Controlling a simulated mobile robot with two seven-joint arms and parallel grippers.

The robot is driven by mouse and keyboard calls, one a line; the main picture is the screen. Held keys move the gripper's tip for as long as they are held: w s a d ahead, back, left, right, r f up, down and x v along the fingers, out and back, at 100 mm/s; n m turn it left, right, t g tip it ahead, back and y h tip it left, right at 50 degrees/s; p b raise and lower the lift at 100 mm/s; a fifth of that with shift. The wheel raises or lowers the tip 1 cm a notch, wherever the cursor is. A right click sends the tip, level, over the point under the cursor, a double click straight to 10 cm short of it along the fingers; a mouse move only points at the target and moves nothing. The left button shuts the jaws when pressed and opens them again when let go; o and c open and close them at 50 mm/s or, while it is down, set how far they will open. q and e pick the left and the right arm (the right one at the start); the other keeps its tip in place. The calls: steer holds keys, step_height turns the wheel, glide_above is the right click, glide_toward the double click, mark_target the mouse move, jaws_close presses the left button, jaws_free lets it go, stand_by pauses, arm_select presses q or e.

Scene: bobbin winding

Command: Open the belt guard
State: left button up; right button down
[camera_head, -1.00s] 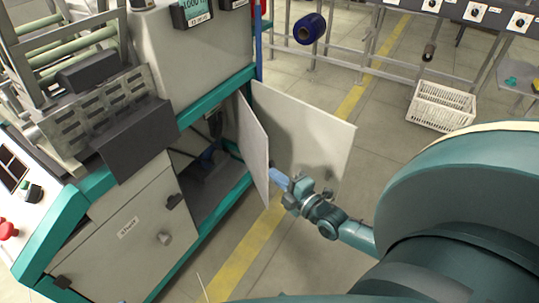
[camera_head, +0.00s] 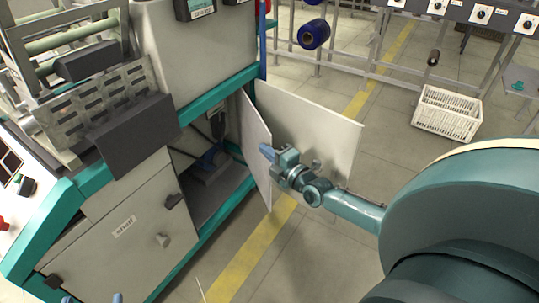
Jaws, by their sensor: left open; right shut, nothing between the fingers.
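Two pale hinged panels stand out from the machine's side, beside an open bay; which is the belt guard I cannot tell for sure. The near panel (camera_head: 255,150) is narrow, seen almost edge-on. The far panel (camera_head: 315,118) is wider and faces me. The bay (camera_head: 208,165) holds a dark blue motor-like unit. My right gripper (camera_head: 266,151) is shut and empty, its blue fingertips overlapping the near panel's free edge in the picture; contact is unclear. Blue fingertips of my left gripper (camera_head: 91,299) show at the bottom left edge, apart and empty; the rest is out of frame.
A closed labelled front door (camera_head: 125,240) with a dark handle sits left of the bay. A white basket (camera_head: 447,113) stands on the floor at the right. A rack with a blue roll (camera_head: 313,34) stands behind.

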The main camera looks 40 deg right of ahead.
steer(key=shift+s+d, duration=0.1)
steer(key=shift+d, duration=0.2)
arm_select(q)
steer(key=d+h+b, duration=0.1)
steer(key=b, duration=0.2)
steer(key=shift+t, duration=0.4)
arm_select(e)
steer(key=s+d, duration=0.1)
steer(key=d, duration=0.9)
steer(key=shift+s+d, duration=0.25)
steer(key=shift+s, duration=0.1)
arm_select(q)
steer(key=shift+r, duration=0.1)
